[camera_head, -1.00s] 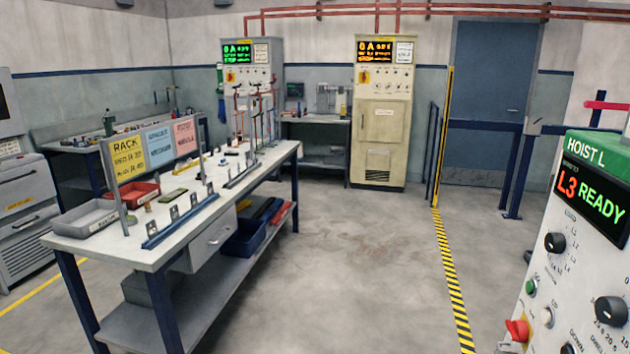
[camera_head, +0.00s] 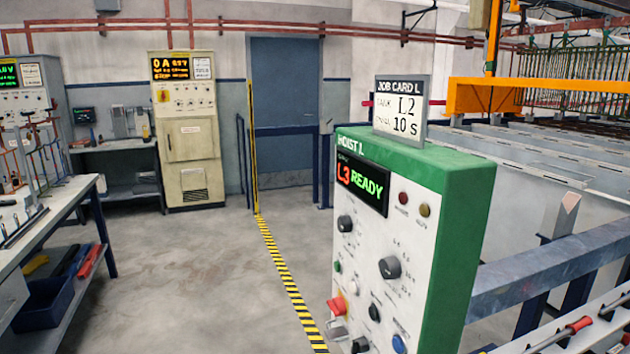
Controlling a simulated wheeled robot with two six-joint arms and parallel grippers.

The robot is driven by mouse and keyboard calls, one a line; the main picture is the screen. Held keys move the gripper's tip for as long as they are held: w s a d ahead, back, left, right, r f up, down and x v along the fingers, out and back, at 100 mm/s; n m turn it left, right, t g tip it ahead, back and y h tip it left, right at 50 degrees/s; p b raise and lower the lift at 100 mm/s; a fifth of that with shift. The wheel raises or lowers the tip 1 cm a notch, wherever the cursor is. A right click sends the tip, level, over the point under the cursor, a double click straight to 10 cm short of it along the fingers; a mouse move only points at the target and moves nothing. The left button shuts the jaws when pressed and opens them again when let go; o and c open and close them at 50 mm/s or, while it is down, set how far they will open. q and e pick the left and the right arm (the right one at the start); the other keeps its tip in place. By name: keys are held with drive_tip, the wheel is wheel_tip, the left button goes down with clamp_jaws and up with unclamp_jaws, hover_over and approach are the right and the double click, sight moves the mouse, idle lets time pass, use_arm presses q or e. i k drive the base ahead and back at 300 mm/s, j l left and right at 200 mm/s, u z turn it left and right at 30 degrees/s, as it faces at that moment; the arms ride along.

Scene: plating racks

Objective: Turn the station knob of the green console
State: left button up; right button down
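The green console (camera_head: 462,205), labelled HOIST L, stands right of centre with its white panel facing left. Its display (camera_head: 362,184) reads "L3 READY". A black knob (camera_head: 345,223) sits at the upper left of the panel below the display; in the earlier frame its dial carries L markings. A larger black knob (camera_head: 390,267) is right of it, with a scale in s. A job card (camera_head: 402,108) on top reads "JOB CARD L", L2 and 10 s. Neither of my grippers is in view.
A workbench (camera_head: 60,225) with racks is at the left. Clear floor (camera_head: 190,270) with a yellow-black stripe (camera_head: 280,275) lies between it and the console. A blue-grey rail (camera_head: 550,265) and tanks are right of the console. A cream cabinet (camera_head: 190,140) stands at the back.

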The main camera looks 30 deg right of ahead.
sight(345, 224)
drive_tip(key=i+j+z, duration=0.55)
drive_tip(key=i, duration=0.2)
drive_tip(key=z, duration=1.4)
